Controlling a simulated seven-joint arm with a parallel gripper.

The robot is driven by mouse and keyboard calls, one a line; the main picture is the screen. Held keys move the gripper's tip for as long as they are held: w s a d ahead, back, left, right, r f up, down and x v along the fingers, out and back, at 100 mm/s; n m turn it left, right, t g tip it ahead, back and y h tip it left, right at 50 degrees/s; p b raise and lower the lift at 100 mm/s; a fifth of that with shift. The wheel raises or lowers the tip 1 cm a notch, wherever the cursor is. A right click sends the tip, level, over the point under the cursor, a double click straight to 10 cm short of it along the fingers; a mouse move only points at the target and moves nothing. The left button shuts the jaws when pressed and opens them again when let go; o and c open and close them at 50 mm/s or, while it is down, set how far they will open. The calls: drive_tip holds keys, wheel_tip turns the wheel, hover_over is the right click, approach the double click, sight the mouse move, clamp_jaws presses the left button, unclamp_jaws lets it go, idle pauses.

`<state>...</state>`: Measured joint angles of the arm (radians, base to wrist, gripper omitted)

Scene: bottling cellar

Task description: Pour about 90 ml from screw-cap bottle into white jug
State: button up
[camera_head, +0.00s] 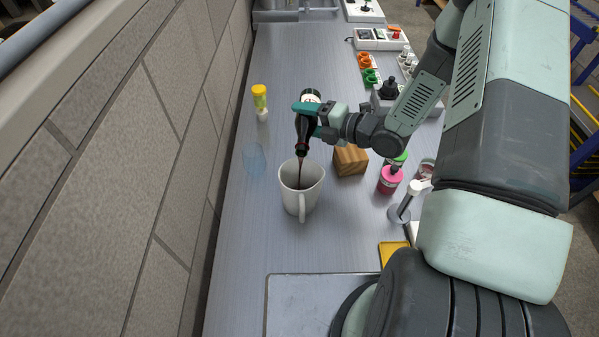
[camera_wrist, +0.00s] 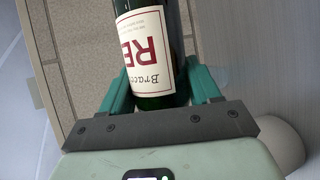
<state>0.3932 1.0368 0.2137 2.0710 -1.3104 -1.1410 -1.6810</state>
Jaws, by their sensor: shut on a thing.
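The screw-cap bottle (camera_head: 303,130) is dark, with its neck tipped down over the white jug (camera_head: 300,203). A dark red stream (camera_head: 299,171) runs from its mouth into the jug, which stands upright on the bench with its handle towards the camera. My gripper (camera_head: 306,108) is shut around the bottle's body, above and behind the jug. In the wrist view the bottle (camera_wrist: 151,50) shows its cream label between my two green fingers. The jug's inside is mostly hidden, so the liquid level cannot be told. A pale part of the jug seems to show at the wrist view's lower right.
A wooden block (camera_head: 350,160) and a pink-labelled jar (camera_head: 389,180) stand right of the jug. A clear glass (camera_head: 254,158) stands to its left, near the wall. A yellow-capped shaker (camera_head: 260,101) is behind. A yellow pad (camera_head: 393,252) lies in front.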

sight(307, 126)
drive_tip(key=shift+r, duration=0.4)
idle(1.3)
drive_tip(key=f+m, duration=0.1)
drive_tip(key=f, duration=0.1)
drive_tip(key=w+f+m+g, duration=0.1)
drive_tip(key=f, duration=0.1)
drive_tip(key=shift+w+d+f+m+h, duration=0.1)
drive_tip(key=shift+m+h, duration=0.2)
drive_tip(key=shift+f+m+g, duration=0.3)
drive_tip(key=shift+f+g, duration=0.15)
drive_tip(key=shift+g, duration=0.05)
idle(1.3)
